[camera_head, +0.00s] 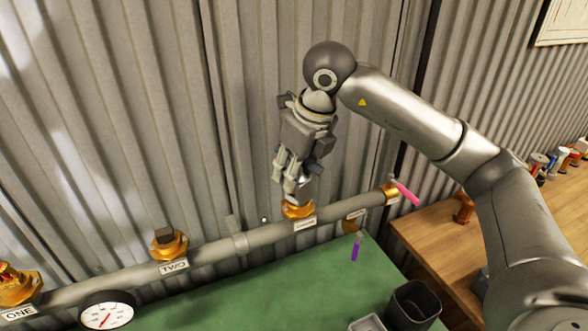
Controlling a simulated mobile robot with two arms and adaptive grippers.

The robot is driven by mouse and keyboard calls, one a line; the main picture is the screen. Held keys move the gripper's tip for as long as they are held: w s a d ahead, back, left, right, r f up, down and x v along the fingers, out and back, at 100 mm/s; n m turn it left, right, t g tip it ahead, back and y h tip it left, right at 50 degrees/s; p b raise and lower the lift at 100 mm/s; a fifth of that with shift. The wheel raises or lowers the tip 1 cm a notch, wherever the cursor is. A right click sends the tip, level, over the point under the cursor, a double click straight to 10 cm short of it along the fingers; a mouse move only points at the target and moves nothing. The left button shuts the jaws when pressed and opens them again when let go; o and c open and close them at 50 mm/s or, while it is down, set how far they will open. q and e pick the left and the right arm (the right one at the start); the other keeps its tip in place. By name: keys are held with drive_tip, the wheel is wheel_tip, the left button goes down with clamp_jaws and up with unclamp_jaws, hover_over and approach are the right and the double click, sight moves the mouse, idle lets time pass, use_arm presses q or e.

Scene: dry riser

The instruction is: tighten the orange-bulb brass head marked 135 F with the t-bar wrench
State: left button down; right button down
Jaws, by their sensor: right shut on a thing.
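My right gripper (292,187) points down over the third outlet of the grey pipe. It is shut on a grey metal piece (304,189), which looks like the t-bar wrench, though the fingers hide most of it. The lower end of that piece sits at the brass fitting (298,211) of this outlet. I cannot make out the orange-bulb brass head or a 135 F mark there. The label (305,224) under the fitting is too small to read. My left gripper is not in view.
The grey pipe (210,252) carries outlets marked ONE (18,288) and TWO (168,243), a gauge (106,312), and a pink-tipped end (405,193). A purple piece (355,248) hangs below. A black bin (413,303) stands on green. A wooden bench (440,232) is right; corrugated wall (100,120) behind.

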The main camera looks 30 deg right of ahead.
drive_tip(key=shift+f, duration=0.15)
drive_tip(key=m+h, duration=0.1)
drive_tip(key=m, duration=0.2)
drive_tip(key=shift+d+m+b, duration=0.15)
drive_tip(key=shift+m+b, duration=0.25)
drive_tip(key=shift+d+m+h, duration=0.1)
drive_tip(key=shift+m+h, duration=0.3)
drive_tip(key=shift+m, duration=0.6)
drive_tip(key=shift+d+m+h, duration=0.1)
drive_tip(key=shift+m+h, duration=0.2)
drive_tip(key=shift+m, duration=0.5)
drive_tip(key=shift+m+b, duration=0.3)
drive_tip(key=shift+b, duration=0.1)
drive_tip(key=shift+n, duration=0.6)
